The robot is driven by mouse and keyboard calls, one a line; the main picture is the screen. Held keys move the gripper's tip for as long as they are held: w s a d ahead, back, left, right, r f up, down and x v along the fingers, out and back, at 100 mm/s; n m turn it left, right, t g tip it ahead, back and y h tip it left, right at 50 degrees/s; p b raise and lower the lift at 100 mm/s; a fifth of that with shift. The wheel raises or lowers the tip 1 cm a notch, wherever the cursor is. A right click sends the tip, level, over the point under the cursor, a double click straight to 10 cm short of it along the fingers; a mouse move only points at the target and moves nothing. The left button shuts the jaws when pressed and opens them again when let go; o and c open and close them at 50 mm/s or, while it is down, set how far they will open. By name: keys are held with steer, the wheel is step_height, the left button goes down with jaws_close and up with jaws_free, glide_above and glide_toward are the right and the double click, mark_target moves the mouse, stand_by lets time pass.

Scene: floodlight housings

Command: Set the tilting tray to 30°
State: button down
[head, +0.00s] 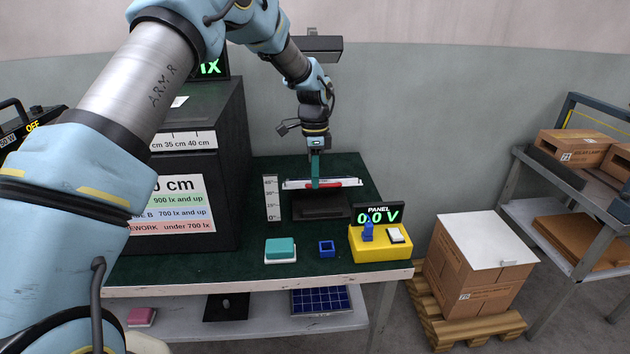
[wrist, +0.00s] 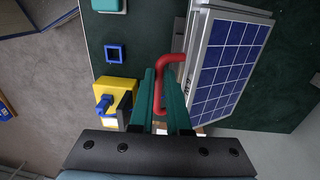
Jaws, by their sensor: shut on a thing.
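The tilting tray (head: 350,183) shows nearly edge-on in the head view, its near edge raised above a dark base (head: 320,208). In the wrist view the tray (wrist: 196,62) carries a blue solar panel (wrist: 228,65). A red bent handle (wrist: 172,62) sticks out from the tray's edge. My gripper (head: 316,184) is at the middle of that edge, and its teal fingers (wrist: 163,92) are shut on the handle. A white angle scale (head: 271,198) stands upright left of the tray. Its marks are too small to read the tray's angle surely.
A yellow meter box (head: 380,246) with a display (head: 378,215) reading 0.0 V stands at the front right. A blue square frame (head: 327,249) and a teal block (head: 280,247) lie in front of the tray. A black cabinet (head: 225,190) rises at left. A lamp (head: 318,47) hangs above.

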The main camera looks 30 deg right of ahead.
steer(key=shift+w, duration=0.65)
steer(key=c, duration=1.2)
jaws_free()
steer(key=shift+w+d+f, duration=0.1)
steer(key=o, duration=0.3)
steer(key=shift+s, duration=0.2)
steer(key=r+b, duration=0.1)
steer(key=r, duration=0.2)
steer(key=r+b, duration=0.1)
steer(key=r, duration=0.7)
steer(key=shift+w+d+b, duration=0.2)
steer(key=shift+w+b, duration=0.15)
steer(key=shift+b, duration=0.05)
steer(key=shift+f, duration=0.1)
